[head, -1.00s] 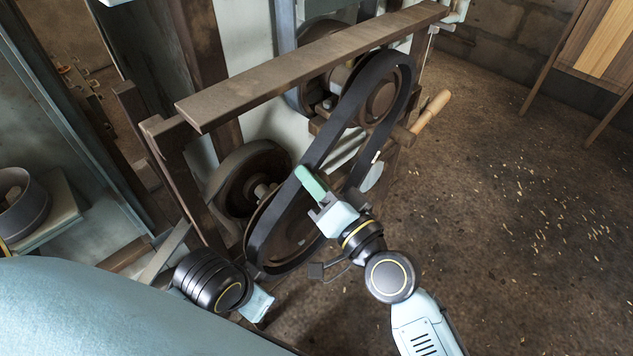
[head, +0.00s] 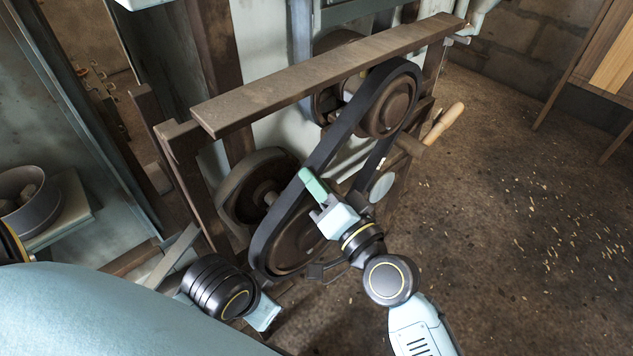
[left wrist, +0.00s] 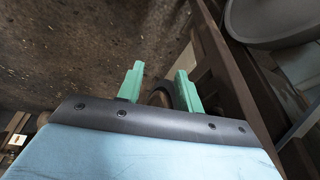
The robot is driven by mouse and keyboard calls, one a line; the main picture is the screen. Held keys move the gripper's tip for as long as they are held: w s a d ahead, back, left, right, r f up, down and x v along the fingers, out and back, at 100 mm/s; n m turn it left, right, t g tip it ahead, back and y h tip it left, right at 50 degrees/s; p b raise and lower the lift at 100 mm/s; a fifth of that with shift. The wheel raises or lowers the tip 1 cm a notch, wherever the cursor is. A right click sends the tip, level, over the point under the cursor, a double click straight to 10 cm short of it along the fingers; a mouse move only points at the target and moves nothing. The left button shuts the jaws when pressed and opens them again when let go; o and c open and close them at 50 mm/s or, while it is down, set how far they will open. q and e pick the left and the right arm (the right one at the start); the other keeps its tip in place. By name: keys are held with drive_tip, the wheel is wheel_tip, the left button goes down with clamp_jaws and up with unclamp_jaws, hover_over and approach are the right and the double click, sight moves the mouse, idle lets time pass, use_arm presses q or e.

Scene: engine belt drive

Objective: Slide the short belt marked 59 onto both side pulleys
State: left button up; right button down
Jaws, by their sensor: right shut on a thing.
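The black belt (head: 337,130) stretches as a long loop around the upper side pulley (head: 386,108) and the lower side pulley (head: 297,246). I cannot tell how fully it sits on either rim. A small pale mark shows on its right run, but no number is legible. My right gripper (head: 311,184) is shut on the belt's left run, just above the lower pulley. My left gripper's housing (head: 264,313) shows below the lower pulley, its fingers hidden there. In the left wrist view, its green fingers (left wrist: 160,88) stand apart, with a dark round edge showing beyond the gap.
A rusty frame with a top beam (head: 330,75) stands over the pulleys. A larger wheel (head: 257,190) sits behind the lower pulley. A wooden handle (head: 444,123) sticks out at the right. The floor (head: 500,220) to the right is clear apart from scattered chips.

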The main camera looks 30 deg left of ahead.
drive_tip(key=shift+f+b, duration=0.25)
drive_tip(key=shift+b, duration=0.05)
idle(0.4)
drive_tip(key=c, duration=1.3)
unclamp_jaws()
drive_tip(key=shift+c, duration=0.2)
drive_tip(key=shift+f, duration=0.1)
drive_tip(key=w+r+b+v, duration=0.1)
drive_tip(key=b+v, duration=0.2)
drive_tip(key=v, duration=2)
drive_tip(key=shift+d+r, duration=0.2)
drive_tip(key=shift+d, duration=0.3)
drive_tip(key=shift+r, duration=0.1)
